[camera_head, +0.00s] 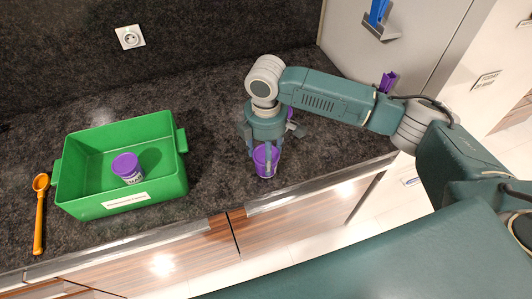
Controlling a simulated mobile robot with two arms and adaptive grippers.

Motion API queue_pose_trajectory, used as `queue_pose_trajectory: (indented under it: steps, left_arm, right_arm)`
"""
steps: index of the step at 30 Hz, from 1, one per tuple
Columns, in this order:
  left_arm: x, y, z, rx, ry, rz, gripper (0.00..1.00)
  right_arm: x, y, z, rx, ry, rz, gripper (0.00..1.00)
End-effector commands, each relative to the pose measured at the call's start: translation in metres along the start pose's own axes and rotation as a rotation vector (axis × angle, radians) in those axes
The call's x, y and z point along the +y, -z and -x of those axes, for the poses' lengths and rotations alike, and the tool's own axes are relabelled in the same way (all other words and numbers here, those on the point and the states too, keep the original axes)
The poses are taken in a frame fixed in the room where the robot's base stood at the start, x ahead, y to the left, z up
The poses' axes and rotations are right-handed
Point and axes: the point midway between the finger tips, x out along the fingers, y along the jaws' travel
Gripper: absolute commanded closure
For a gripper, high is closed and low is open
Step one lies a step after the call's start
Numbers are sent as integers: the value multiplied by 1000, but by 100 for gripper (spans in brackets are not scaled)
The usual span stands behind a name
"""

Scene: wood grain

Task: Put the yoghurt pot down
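A purple pot (264,163), which looks like the yoghurt pot, is between the fingers of my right gripper (262,152). The gripper points down and its fingers close on the pot's sides. The pot is upright at the front part of the dark counter (215,165). I cannot tell whether its base touches the counter. The fingers hide part of its sides. My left gripper is not in view.
A green crate (72,165) on the left holds a white jar with a purple lid (126,165). An orange ladle (40,215) lies left of it. Bare counter lies between crate and gripper. The counter's front edge is close. A wall socket (130,37) is behind.

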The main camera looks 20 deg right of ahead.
Motion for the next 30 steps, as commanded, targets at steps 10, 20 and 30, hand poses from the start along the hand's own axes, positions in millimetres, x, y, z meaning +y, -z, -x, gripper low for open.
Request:
queue_pose_trajectory:
  steps: [10, 20, 30]
  left_arm:
    - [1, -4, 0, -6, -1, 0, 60]
    - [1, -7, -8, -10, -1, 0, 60]
    - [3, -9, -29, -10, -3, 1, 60]
  right_arm:
    - [0, 0, -2, 0, 0, 0, 22]
    - [2, 1, 18, 4, -5, 0, 22]
    - [1, 1, 89, 3, -4, 0, 22]
